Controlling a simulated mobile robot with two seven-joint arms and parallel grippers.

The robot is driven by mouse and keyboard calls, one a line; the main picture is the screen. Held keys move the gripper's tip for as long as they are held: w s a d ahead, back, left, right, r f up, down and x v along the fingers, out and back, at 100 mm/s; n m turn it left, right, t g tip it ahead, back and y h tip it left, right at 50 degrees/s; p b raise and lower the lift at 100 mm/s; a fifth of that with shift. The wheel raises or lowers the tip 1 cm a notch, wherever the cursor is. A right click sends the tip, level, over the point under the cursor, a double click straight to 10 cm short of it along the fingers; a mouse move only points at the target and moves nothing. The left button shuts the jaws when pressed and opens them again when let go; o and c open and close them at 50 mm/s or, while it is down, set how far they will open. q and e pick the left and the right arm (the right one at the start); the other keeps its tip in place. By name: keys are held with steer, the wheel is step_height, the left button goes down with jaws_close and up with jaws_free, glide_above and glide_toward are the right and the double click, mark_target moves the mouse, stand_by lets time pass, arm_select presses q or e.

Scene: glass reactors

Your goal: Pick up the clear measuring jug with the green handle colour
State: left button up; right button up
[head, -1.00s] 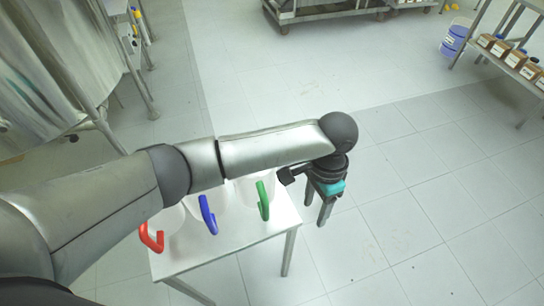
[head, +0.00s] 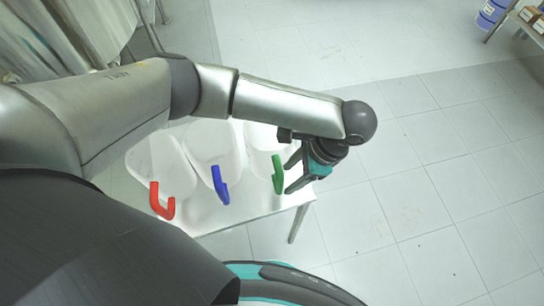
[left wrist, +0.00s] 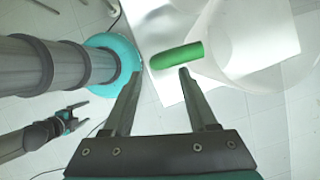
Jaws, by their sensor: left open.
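The clear measuring jug (head: 258,138) with the green handle (head: 279,174) stands at the right end of the small white table in the head view. In the left wrist view its clear body (left wrist: 235,42) is at the upper right and its green handle (left wrist: 177,56) lies just beyond the fingertips. My left gripper (head: 289,178) is open and empty, fingers pointing at the handle from the right. In the left wrist view the handle is ahead of the left gripper (left wrist: 160,75), nearer the right finger; contact is unclear. My right gripper (left wrist: 72,119) shows with fingers apart.
Two similar clear jugs, with a blue handle (head: 220,185) and a red handle (head: 161,202), stand to the left on the table (head: 240,212). My left arm passes over the table behind them. The floor right of the table is clear.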

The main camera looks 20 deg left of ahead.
mark_target(280, 185)
arm_select(q)
steer(key=b+x, duration=0.1)
steer(key=x, duration=0.4)
steer(key=shift+s+a+f, duration=0.1)
steer(key=shift+s+a, duration=0.1)
jaws_close()
stand_by(0.3)
stand_by(0.9)
